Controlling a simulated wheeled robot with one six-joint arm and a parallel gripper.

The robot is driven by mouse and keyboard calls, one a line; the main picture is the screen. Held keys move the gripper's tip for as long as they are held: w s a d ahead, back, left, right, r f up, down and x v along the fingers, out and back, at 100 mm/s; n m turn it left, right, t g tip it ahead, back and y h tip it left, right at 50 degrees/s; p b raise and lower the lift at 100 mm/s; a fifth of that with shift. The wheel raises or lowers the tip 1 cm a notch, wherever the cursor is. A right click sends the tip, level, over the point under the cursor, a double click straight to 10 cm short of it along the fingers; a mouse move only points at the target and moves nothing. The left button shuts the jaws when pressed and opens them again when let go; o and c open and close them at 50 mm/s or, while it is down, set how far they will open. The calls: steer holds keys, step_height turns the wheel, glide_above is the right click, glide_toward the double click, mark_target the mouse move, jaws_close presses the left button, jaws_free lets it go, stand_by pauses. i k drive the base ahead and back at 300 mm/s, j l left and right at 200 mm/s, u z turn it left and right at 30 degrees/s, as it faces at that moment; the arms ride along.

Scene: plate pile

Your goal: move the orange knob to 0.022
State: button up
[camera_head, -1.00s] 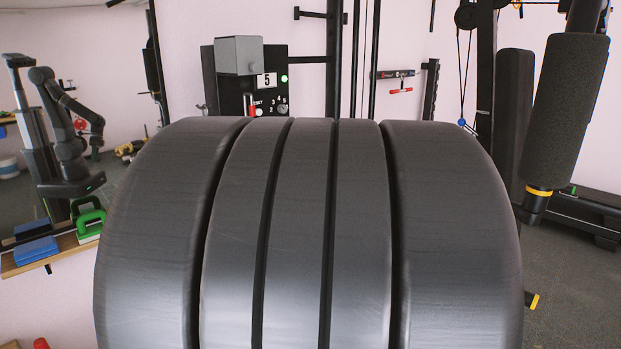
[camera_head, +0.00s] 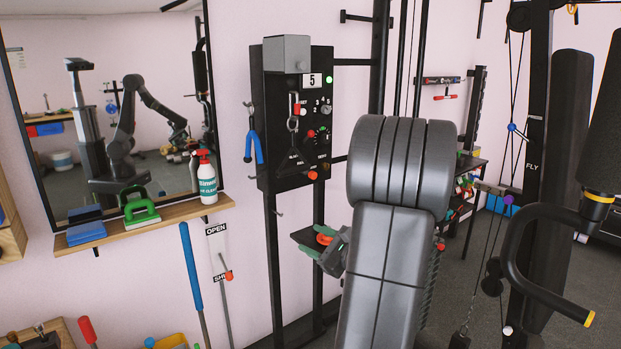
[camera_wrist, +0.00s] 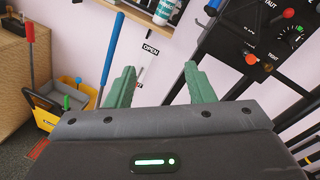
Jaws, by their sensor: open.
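An orange ball knob (camera_head: 312,175) sits at the lower front of the black control panel (camera_head: 263,150). It also shows in the wrist view (camera_wrist: 252,59), right of my fingers, beside small white lettering. A red knob (camera_head: 311,133) sits higher on the panel. My gripper (camera_wrist: 160,86) is open, its green fingers wide apart with nothing between them. In the head view my gripper is below the panel, partly hidden by my arm. The knob's setting is too small to read.
A carabiner and a blue-handled tool (camera_head: 252,146) hang at the panel. Gym machine bars stand at the right.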

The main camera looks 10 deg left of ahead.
mark_target(312, 175)
steer(key=i+j+z, duration=0.1)
steer(key=i, duration=0.4)
steer(key=i+j+z, duration=0.15)
steer(key=i+j, duration=0.15)
steer(key=i, duration=0.2)
